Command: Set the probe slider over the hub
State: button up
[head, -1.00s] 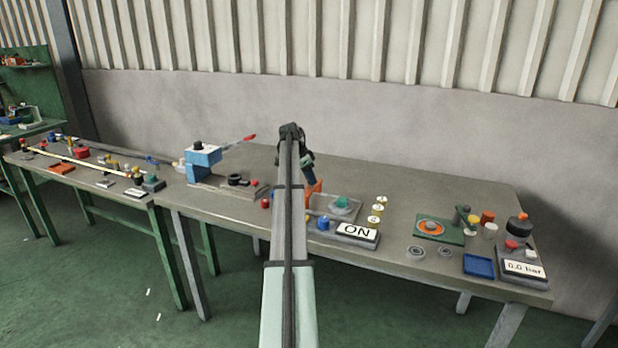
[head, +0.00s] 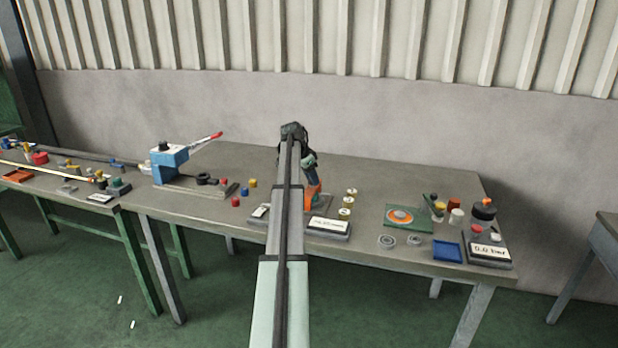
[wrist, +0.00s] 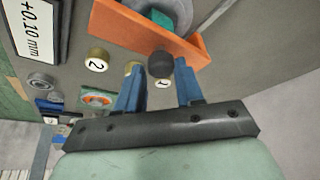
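The orange probe slider (wrist: 150,30) is a flat bar with a dark round knob (wrist: 161,64) in the wrist view. The knob is between the blue fingertips of my gripper (wrist: 157,66), with slim gaps beside it. The gripper looks open, and contact with the knob does not show. The teal hub (wrist: 163,14) is right behind the slider, partly hidden by it. In the head view the slider (head: 313,196) is just below my gripper (head: 312,180), and my arm hides the hub.
A display (wrist: 34,30) reads +0.10 mm. Numbered brass discs (wrist: 96,61) are beside the slider. In the head view, a green plate with an orange ring (head: 409,218), a blue tray (head: 447,251) and a gauge box (head: 490,254) are to the right. A blue lever device (head: 170,162) is left.

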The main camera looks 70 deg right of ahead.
jog(key=o, duration=0.4)
jog(key=v, duration=1.3)
jog(key=shift+r, duration=0.35)
jog(key=shift+w+a, duration=0.15)
jog(key=shift+a, duration=0.05)
